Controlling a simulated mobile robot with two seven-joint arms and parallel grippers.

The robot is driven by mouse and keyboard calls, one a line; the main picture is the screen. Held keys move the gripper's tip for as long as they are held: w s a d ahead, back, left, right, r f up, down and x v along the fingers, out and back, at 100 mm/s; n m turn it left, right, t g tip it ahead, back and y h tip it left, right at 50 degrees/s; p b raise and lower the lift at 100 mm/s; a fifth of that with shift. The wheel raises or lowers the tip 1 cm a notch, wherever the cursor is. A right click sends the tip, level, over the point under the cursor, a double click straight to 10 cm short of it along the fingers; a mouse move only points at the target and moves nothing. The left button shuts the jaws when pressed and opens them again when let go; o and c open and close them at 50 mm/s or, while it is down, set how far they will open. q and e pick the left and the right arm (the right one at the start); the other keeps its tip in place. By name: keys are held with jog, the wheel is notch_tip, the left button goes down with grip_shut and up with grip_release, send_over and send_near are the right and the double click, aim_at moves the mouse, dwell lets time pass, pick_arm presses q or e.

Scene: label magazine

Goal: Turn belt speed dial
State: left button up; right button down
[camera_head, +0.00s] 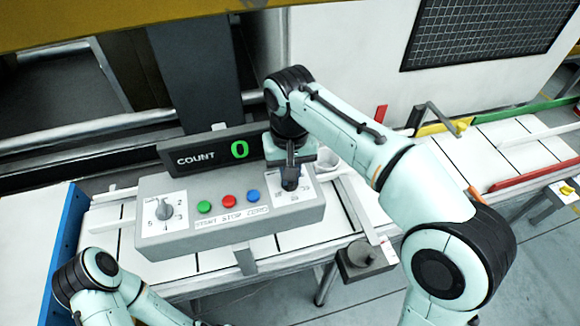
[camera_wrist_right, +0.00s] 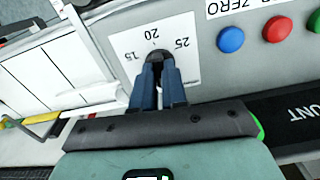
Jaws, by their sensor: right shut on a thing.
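The control box (camera_head: 232,228) stands over the conveyor. A dark dial knob (camera_wrist_right: 153,57) on its right part sits on a white plate (camera_wrist_right: 118,45) marked 15, 20 and 25. My right gripper (camera_wrist_right: 159,76) is shut on this knob, its fingers covering most of it. In the head view the right gripper (camera_head: 290,180) reaches down onto the plate from above. A second dial (camera_head: 164,207) with a pale knob is at the box's left, with 5 and 2 readable. Only links of my left arm show at the lower left; its gripper is out of view.
Green (camera_head: 204,207), red (camera_head: 229,201) and blue (camera_head: 253,195) buttons sit between the dials, above a label strip. A display (camera_head: 212,152) reading COUNT 0 stands behind them. A grey block (camera_head: 366,262) is right of the box, and a blue panel (camera_head: 70,235) is left.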

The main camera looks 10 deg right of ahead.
jog(key=shift+w+n, duration=0.1)
jog(key=shift+n, duration=0.5)
pick_arm(q)
jog(key=shift+w+r, duration=0.35)
jog(key=shift+r, duration=0.05)
pick_arm(e)
jog(key=c, duration=1.2)
grip_release()
jog(key=shift+o, duration=0.2)
notch_tip(320, 180, up, 8)
jog(key=shift+f+p, duration=0.25)
jog(key=shift+p, duration=0.8)
pick_arm(q)
jog(key=shift+w+r, duration=1.15)
jog(key=shift+r, duration=0.1)
